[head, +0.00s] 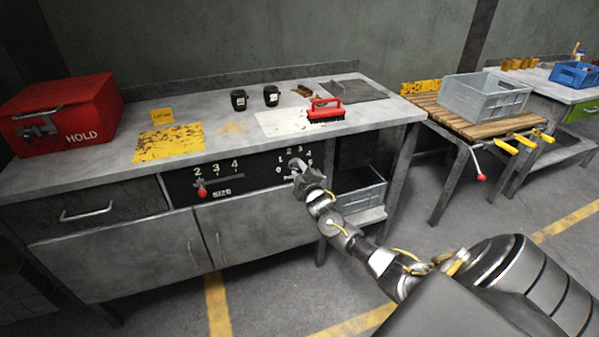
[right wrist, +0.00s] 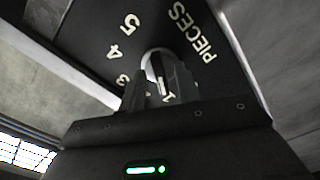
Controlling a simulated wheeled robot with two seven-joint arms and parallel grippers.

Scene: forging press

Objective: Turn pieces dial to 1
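The pieces dial (head: 296,162) is a round silver knob on the black panel under the bench top. In the right wrist view the dial (right wrist: 152,62) has a dark bar handle with a white line, which runs toward the "1". Digits 3, 4, 5 and the word PIECES show around it. My right gripper (head: 298,172) is at the dial and hides part of it. In the right wrist view its fingers (right wrist: 158,88) stand close together on both sides of the bar handle and look shut on it. My left gripper is not in view.
A size slider (head: 202,191) with a red knob sits left of the dial. Above are a red HOLD box (head: 62,112), a yellow plate (head: 168,143), black cups (head: 239,100) and a red brush (head: 326,112). A grey bin (head: 362,190) stands on the open shelf at the right.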

